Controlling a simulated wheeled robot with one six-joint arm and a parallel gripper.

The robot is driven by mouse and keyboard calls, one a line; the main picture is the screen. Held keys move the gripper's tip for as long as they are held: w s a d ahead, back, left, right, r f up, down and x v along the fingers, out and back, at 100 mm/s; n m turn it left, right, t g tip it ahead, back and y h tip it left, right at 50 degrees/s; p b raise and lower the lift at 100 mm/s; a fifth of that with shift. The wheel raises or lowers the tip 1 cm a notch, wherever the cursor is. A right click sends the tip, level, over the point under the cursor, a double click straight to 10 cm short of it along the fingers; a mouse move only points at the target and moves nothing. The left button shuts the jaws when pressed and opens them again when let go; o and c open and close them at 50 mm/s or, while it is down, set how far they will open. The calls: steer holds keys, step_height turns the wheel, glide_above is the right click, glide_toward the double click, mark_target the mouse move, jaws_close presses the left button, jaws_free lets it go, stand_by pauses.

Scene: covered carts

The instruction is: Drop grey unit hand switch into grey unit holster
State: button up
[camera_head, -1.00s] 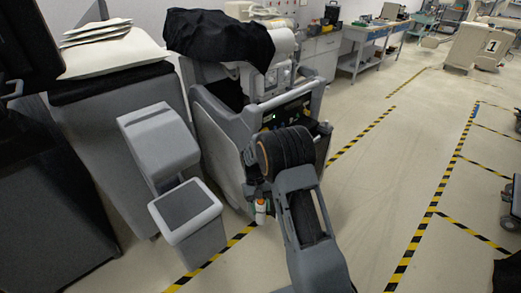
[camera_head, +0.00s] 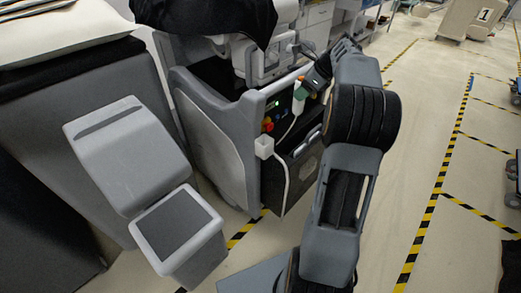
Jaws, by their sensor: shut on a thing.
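The grey unit (camera_head: 212,140) is a grey cart with a dark front panel, left of my arm. My gripper (camera_head: 306,88) is shut on the hand switch (camera_head: 299,102), a small white handle with an orange and green top. It holds the switch roughly upright in front of the unit's upper panel. A white cord runs down from the switch. A small white box (camera_head: 264,147) on the unit's front corner may be the holster; its opening is not clear. The switch is above and right of this box, apart from it in the picture. My wrist partly hides the gripper.
A black cover (camera_head: 205,18) lies over the unit's top. A grey pedestal with a dark pad (camera_head: 178,226) stands at front left, beside a covered cart with white sheets (camera_head: 65,30). Open floor with striped tape (camera_head: 436,195) lies to the right.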

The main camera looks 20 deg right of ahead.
steer(key=a+f+m+b, duration=0.1)
steer(key=a+f+b, duration=0.3)
steer(key=a+f, duration=0.6)
steer(key=shift+a+f+m+t+h, duration=0.35)
steer(key=shift+a+m+t+h, duration=0.05)
steer(key=shift+a, duration=0.75)
steer(key=shift+w+f, duration=0.1)
steer(key=shift+f+b, duration=0.3)
steer(key=shift+f, duration=0.2)
steer(key=o, duration=1.1)
